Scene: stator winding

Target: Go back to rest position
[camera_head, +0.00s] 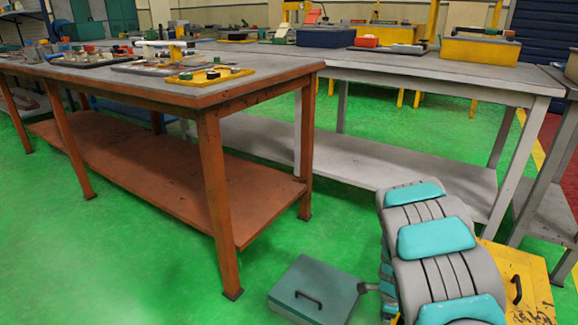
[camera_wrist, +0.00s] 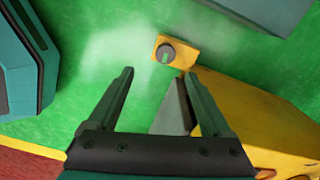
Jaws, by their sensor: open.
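My gripper (camera_wrist: 160,76) shows in the wrist view with its two dark fingers spread apart. Nothing is held between the fingertips. Past the fingers I see a small yellow piece with a round grey knob (camera_wrist: 168,50). A grey tapered shape (camera_wrist: 171,112) shows between the fingers, beside a large yellow body (camera_wrist: 262,120) on the right. I cannot tell whether they touch the gripper. The gripper does not show in the head view.
An orange-brown table (camera_head: 208,97) with trays stands at left, a grey table (camera_head: 400,66) behind it. A grey-green case (camera_head: 312,290) and a yellow case (camera_head: 528,290) lie low in front. Green floor (camera_head: 110,255) is clear at left. A teal body (camera_wrist: 22,62) is left in the wrist view.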

